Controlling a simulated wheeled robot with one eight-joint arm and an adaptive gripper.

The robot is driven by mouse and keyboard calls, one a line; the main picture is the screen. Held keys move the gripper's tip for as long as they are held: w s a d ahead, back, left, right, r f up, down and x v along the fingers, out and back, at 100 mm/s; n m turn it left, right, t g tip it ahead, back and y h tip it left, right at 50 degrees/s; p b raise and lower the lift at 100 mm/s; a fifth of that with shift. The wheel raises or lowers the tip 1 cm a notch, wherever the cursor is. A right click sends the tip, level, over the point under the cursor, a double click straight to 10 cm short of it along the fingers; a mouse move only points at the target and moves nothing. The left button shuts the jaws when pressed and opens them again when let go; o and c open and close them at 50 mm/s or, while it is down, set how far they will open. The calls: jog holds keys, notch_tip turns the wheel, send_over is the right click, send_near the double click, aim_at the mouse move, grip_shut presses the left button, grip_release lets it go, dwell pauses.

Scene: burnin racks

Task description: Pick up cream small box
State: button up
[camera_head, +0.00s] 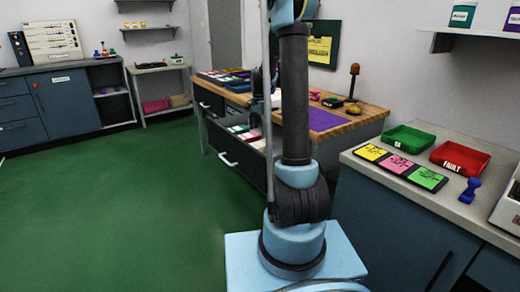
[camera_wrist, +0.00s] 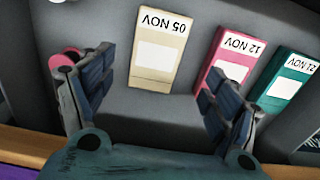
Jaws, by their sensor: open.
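The cream small box (camera_wrist: 158,52), with an upside-down "05 NOV" label, is in the upper middle of the wrist view. My gripper (camera_wrist: 160,78) is open and empty, its two fingers spread on either side below and around the box's line. The box lies ahead of the gap between them, and no contact shows. I cannot pick out the cream box in that view.
A pink box (camera_wrist: 229,62) and a teal box (camera_wrist: 287,82) stand right of the cream one, the pink close to my right finger. A round pink-red thing (camera_wrist: 68,58) shows by the left finger. A wooden edge (camera_wrist: 22,142) crosses the lower left. Green floor (camera_head: 110,210) is clear at left.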

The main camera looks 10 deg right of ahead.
aim_at(261, 144)
jog(key=shift+s+d+f, duration=0.1)
jog(key=shift+f, duration=1.85)
jog(key=shift+s+d+f, duration=0.1)
jog(key=shift+f, duration=1.8)
jog(key=c, duration=1.2)
